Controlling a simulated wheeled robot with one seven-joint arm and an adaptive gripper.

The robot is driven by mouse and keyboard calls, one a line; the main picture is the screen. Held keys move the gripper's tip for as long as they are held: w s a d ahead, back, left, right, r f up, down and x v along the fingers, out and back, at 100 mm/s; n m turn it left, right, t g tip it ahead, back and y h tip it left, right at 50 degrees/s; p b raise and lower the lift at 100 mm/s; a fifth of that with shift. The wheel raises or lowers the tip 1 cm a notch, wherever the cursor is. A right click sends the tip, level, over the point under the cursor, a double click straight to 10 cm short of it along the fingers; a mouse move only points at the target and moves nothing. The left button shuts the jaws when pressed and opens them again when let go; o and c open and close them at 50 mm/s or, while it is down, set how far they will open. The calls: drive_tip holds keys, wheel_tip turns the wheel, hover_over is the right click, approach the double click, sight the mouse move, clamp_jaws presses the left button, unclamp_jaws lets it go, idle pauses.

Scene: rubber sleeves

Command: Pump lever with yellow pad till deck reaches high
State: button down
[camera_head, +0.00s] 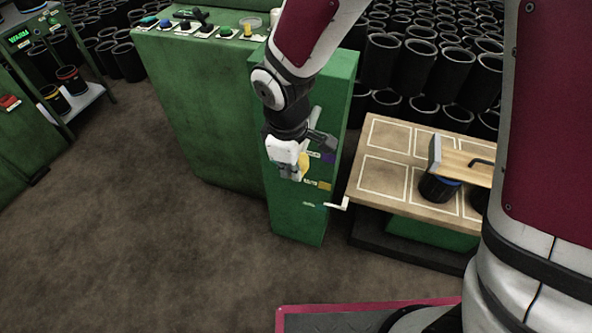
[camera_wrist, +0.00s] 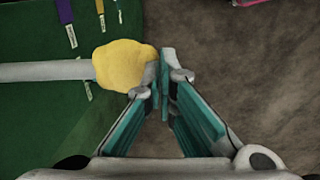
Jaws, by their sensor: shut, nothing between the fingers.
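The yellow pad (camera_head: 304,163) sits at the end of a grey lever on the front of the green column (camera_head: 296,221). In the wrist view the pad (camera_wrist: 122,68) is a lumpy yellow knob on a grey rod (camera_wrist: 45,71). My gripper (camera_head: 292,174) is shut and empty; in the wrist view its teal fingertips (camera_wrist: 165,66) are right beside the pad, seemingly touching or nearly so. The deck (camera_head: 368,192) is a wooden top with white outlined squares. A white pointer (camera_head: 338,205) at its edge is near the lowest, teal mark (camera_head: 309,204), below the tan (camera_head: 325,186) and purple (camera_head: 329,158) marks.
Black sleeves (camera_head: 383,62) stand massed behind the deck. A dark sleeve (camera_head: 438,188) and a wooden board with a handle (camera_head: 462,166) are on the deck. A green console (camera_head: 205,90) with buttons adjoins the column. The brown floor at left is clear.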

drive_tip(key=s+a+r, duration=0.1)
drive_tip(key=s+r, duration=0.2)
drive_tip(key=r, duration=0.2)
drive_tip(key=shift+r+p, duration=0.35)
drive_tip(key=shift+r, duration=0.1)
idle(0.6)
